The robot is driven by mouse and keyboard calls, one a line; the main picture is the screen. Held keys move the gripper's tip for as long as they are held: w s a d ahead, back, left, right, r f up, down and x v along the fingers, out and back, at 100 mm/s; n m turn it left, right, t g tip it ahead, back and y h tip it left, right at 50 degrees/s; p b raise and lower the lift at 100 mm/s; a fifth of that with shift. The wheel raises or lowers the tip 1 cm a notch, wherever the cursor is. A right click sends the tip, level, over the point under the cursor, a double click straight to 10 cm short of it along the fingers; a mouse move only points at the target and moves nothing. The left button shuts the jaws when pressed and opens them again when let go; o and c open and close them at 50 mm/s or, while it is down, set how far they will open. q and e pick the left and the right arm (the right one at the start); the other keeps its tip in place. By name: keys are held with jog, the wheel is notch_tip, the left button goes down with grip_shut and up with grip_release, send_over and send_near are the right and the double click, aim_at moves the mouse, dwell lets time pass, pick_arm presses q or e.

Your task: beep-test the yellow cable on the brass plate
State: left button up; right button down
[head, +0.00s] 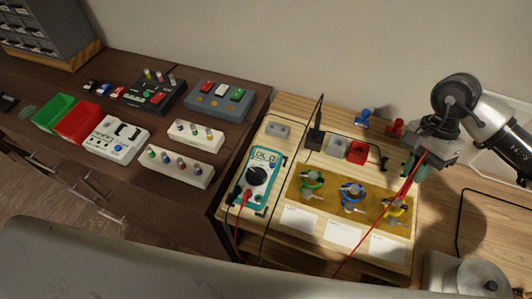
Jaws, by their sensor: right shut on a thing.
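The brass plate (331,193) lies on the light wooden bench. Coiled green (312,181), blue (352,196) and yellow (396,210) cables sit on it in a row, the yellow one at the right end. The teal multimeter (257,174) left of the plate seems to read OL with an ohm sign. My right gripper (418,169) is above the bench, up and right of the yellow cable and apart from it. It is shut on the end of the red test lead (386,216); the probe tip is hard to make out. My left gripper is not in view.
A black probe (317,128) stands upright behind the plate, near a grey block (338,146) and a red block (357,152). Blue (361,118) and red (396,128) handled items stand further back. White cards (343,233) lie in front. A dark workbench with bins and boxes is left.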

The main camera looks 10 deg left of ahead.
jog(key=shift+r+p, duration=1.5)
jog(key=shift+r, duration=1.5)
